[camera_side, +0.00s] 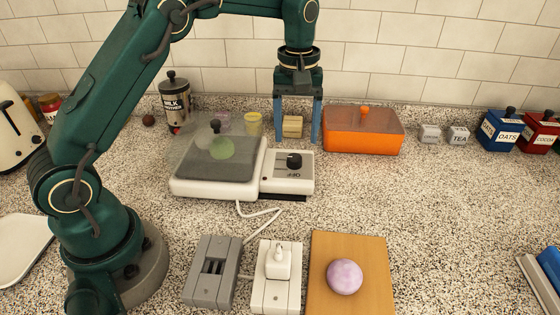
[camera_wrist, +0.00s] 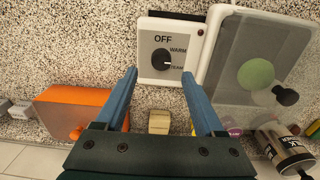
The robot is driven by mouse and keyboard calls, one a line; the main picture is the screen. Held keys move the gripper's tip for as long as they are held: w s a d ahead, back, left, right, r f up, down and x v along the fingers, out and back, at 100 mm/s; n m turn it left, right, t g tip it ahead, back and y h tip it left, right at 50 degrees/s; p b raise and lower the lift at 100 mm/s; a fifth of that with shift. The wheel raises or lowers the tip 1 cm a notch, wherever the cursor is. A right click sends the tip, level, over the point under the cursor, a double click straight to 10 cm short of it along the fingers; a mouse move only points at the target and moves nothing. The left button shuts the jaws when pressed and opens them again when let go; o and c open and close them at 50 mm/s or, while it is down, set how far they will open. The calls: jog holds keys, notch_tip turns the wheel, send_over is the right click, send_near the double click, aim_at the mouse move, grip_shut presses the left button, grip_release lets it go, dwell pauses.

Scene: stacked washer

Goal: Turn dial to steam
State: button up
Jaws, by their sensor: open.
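The black dial (camera_wrist: 160,58) sits on the white control panel (camera_wrist: 150,76) of the steamer, beside the labels OFF, WARM and STEAM. Its pale pointer mark points right, close to the STEAM label; exact alignment is hard to tell. In the side view the dial (camera_side: 294,161) is at the right of the steamer base (camera_side: 215,187), which has a clear lid (camera_side: 190,150) with a green round thing under it. My gripper (camera_side: 297,140) is open and empty, pointing down above and behind the dial, apart from it. In the wrist view its fingertips (camera_wrist: 159,73) appear either side of the dial.
An orange box (camera_side: 362,138) stands right of the gripper, and a wooden block (camera_side: 292,127) is behind it. A milk canister (camera_side: 174,104) is at the back left. In front are a socket strip with a plug (camera_side: 278,265) and a board (camera_side: 372,255) with a purple ball.

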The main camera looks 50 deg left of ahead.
aim_at(294, 157)
jog(key=shift+s+f, duration=0.1)
jog(key=shift+f, duration=2.65)
grip_shut()
